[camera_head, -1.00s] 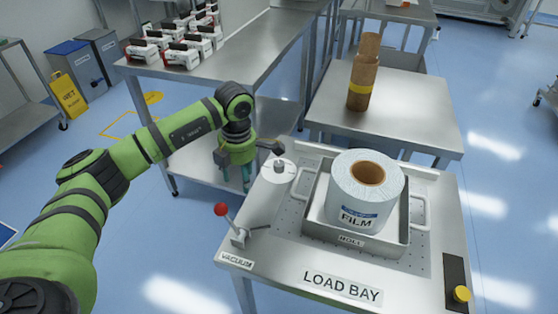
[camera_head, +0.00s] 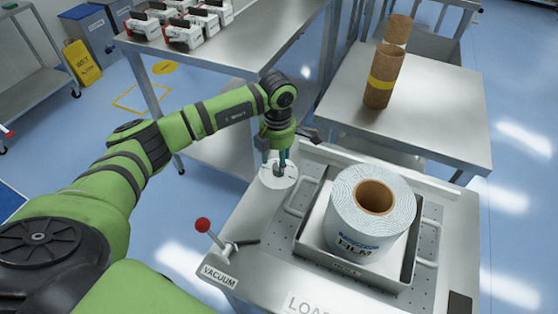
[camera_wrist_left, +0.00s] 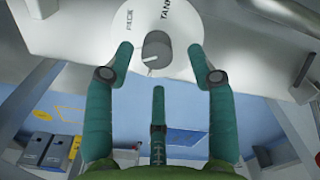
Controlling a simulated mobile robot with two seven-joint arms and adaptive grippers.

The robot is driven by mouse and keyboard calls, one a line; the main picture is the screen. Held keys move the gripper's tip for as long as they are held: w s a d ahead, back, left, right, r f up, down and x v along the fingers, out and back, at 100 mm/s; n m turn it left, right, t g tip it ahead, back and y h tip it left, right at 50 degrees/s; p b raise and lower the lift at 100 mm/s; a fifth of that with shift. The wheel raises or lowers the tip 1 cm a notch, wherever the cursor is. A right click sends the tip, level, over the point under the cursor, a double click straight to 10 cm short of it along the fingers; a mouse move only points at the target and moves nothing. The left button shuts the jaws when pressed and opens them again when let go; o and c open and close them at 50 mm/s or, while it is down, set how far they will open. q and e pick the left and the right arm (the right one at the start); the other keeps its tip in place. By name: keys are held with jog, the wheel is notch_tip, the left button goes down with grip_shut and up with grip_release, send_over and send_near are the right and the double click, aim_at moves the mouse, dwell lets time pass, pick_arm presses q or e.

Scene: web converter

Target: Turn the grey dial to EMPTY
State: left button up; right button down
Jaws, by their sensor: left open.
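The grey dial (camera_wrist_left: 157,49) is a round knob in the middle of a white disc (camera_head: 268,177) at the left back corner of the load bay table. In the left wrist view, its white pointer mark points to the lower left. Printed words show on the disc; one reads like TANK, the other is unclear, and I cannot make out EMPTY. My left gripper (camera_head: 279,166) is open, fingers down over the disc. In the left wrist view its teal fingers (camera_wrist_left: 160,68) stand apart around the knob's near side; contact cannot be told. My right gripper is not in view.
A red-knobbed lever (camera_head: 203,226) by the VACUUM label stands in front of the disc. A film roll (camera_head: 345,215) sits in a metal tray (camera_head: 300,243) to the right. Brown tubes (camera_head: 383,78) stand on the table behind.

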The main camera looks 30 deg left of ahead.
aim_at(278, 166)
pick_arm(q)
notch_tip(278, 166, down, 2)
jog(key=shift+w+f, duration=0.1)
jog(key=shift+f, duration=0.05)
jog(key=shift+w+f, duration=0.1)
jog(key=shift+f, duration=0.15)
grip_shut()
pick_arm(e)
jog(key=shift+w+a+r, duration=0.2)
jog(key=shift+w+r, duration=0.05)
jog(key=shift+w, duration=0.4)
pick_arm(q)
jog(key=shift+f, duration=0.1)
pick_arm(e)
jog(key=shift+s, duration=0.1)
